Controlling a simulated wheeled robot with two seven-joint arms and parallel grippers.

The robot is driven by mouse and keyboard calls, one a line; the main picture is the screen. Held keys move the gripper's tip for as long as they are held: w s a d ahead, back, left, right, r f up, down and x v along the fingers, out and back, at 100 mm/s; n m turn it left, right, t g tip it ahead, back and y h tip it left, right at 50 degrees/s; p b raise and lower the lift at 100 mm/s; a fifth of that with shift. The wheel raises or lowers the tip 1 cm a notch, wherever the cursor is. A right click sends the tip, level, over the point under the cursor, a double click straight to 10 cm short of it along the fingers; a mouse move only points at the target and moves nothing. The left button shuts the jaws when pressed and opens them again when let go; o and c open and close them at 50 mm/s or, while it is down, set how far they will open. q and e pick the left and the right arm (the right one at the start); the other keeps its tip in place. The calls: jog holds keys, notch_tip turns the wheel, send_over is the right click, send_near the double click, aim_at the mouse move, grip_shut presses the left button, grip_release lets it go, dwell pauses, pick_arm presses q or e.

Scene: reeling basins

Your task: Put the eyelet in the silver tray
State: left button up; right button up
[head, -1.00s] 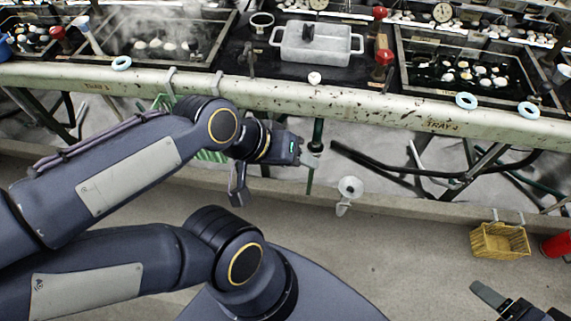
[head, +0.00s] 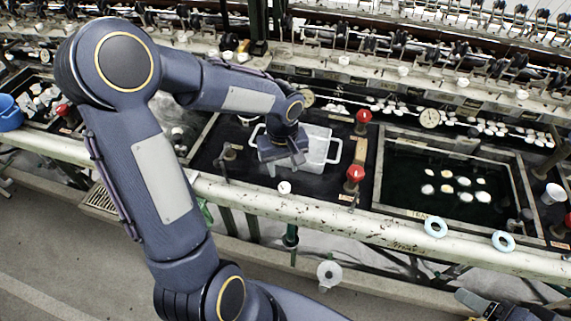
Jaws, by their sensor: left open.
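The silver tray (head: 330,151), a pale grey box with two loop handles, stands on the dark bench top in the middle of the head view. My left gripper (head: 288,160) is open over the tray's left part and hides some of its inside. A small white round piece with a dark centre (head: 284,187), which looks like the eyelet, sits on the bench's front edge just below the tray, apart from the gripper. My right gripper (head: 490,304) is partly in view at the lower right; its jaws are unclear.
Red-knobbed valves (head: 355,174) stand right of the tray. A basin of dark water (head: 400,195) with white cocoons lies further right. Pale blue rings (head: 435,227) lie on the front rail. A white funnel-like piece (head: 329,274) hangs below it. Reeling machinery runs along the back.

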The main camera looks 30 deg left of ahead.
aim_at(285, 186)
pick_arm(q)
jog(key=shift+w+f, duration=0.25)
jog(key=shift+f, duration=0.05)
jog(key=f, duration=0.3)
jog(key=f+p, duration=0.1)
jog(key=f, duration=0.2)
jog(key=shift+s+d+f, duration=0.15)
jog(key=shift+s, duration=0.05)
jog(key=shift+f, duration=0.6)
jog(key=c, duration=0.8)
jog(key=shift+r, duration=0.15)
